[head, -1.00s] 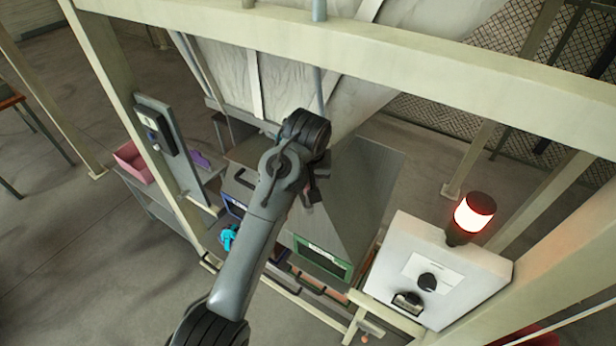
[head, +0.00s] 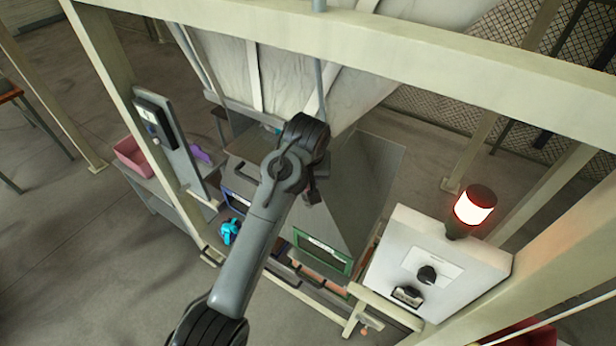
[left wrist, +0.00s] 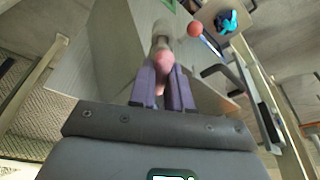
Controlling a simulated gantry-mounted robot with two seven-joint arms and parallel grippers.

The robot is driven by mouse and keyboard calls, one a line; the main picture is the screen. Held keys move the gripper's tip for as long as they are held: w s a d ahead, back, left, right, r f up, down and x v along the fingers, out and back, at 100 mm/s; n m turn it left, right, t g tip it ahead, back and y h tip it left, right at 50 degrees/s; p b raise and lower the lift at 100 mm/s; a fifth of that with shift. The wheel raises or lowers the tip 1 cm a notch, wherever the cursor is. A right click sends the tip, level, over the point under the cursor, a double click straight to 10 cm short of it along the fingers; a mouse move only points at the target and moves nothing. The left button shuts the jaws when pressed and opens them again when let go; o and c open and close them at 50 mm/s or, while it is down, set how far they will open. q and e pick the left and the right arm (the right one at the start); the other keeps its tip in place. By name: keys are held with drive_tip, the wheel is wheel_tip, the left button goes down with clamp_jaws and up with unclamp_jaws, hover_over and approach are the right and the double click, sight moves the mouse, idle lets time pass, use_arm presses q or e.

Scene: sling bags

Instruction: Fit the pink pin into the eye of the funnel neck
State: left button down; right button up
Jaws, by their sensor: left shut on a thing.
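The pink pin (left wrist: 160,60) is between the purple fingers of my left gripper (left wrist: 162,82) in the left wrist view. The gripper is shut on it. A grey, roughly cylindrical piece (left wrist: 161,35), which may be the funnel neck, lies just beyond the pin's end. I cannot make out the eye or tell whether the pin is in it. In the head view my left forearm and wrist cover most of this spot, and the pin is hidden. My right gripper is in neither current view.
A sloped grey metal hood (head: 365,190) lies under the wrist, below a pale hanging bag (head: 290,80). A white control box (head: 440,260) with a lit red lamp (head: 475,205) stands right. A reddish ball (left wrist: 194,28) and a cyan object (left wrist: 228,20) are beyond the fingers.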

use_arm(q)
drive_tip(key=shift+f, duration=1.05)
use_arm(e)
drive_tip(key=shift+d, duration=0.1)
use_arm(q)
drive_tip(key=c, duration=1)
unclamp_jaws()
drive_tip(key=shift+r, duration=0.1)
drive_tip(key=shift+r, duration=0.3)
drive_tip(key=v, duration=1)
drive_tip(key=shift+s, duration=0.15)
use_arm(e)
drive_tip(key=shift+s+a+r, duration=0.15)
drive_tip(key=shift+s+a, duration=0.3)
drive_tip(key=shift+s, duration=0.2)
